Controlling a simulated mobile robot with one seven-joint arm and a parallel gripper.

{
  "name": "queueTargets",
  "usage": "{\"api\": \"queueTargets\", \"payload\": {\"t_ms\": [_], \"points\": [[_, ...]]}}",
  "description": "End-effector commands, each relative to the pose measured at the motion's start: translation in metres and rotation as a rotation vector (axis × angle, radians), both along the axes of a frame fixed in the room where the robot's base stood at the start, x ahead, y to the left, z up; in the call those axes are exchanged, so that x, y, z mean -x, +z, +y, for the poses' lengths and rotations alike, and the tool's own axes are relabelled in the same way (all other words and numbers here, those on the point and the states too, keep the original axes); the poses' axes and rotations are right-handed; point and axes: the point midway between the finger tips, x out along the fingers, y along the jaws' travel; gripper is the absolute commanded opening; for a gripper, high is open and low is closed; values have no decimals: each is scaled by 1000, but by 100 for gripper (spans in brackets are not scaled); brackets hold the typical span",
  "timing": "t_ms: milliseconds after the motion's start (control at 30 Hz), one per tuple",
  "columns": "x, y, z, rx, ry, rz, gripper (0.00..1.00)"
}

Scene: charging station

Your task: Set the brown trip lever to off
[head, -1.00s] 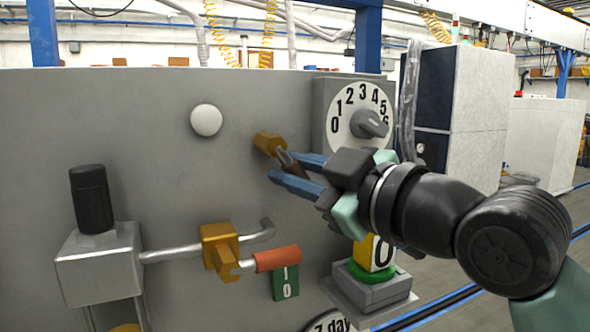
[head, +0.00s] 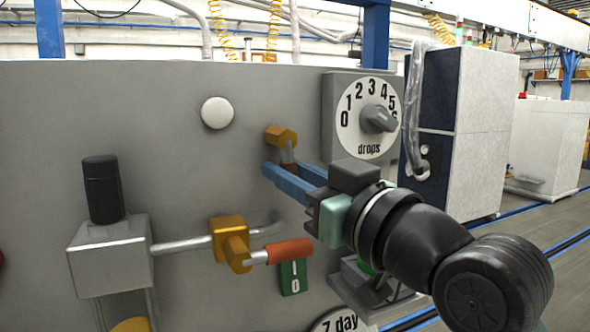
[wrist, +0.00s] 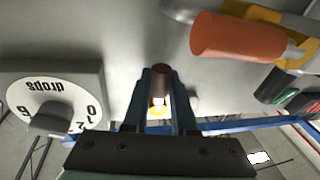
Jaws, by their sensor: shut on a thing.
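The brown trip lever (head: 290,168) hangs from a brass hex pivot (head: 281,135) on the grey panel, pointing nearly straight down. Its metal stem shows below the pivot; its brown grip is mostly hidden by my fingers in the head view. My gripper (head: 284,170) has its blue fingers on either side of the grip and is shut on it. In the wrist view, the brown grip (wrist: 161,78) sits between the two fingers, with the pale stem and brass pivot beyond. I see no on or off mark beside this lever.
A grey dial marked "drops" (head: 368,117) is close at the upper right. Below are an orange-handled valve lever (head: 290,251) and a green 1/0 plate (head: 293,277). A white round button (head: 217,113) is at the upper left. A box with a black knob (head: 108,245) juts out at left.

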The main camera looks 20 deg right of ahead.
Motion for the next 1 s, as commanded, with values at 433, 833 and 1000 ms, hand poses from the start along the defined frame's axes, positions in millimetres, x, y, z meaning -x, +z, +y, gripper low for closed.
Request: {"api": "queueTargets", "payload": {"t_ms": [433, 833, 1000], "points": [[1, 3, 4, -93, -1, -4, 0], [1, 3, 4, -94, 1, -5, 45], [0, 2, 4, -93, 0, -2, 56]]}}
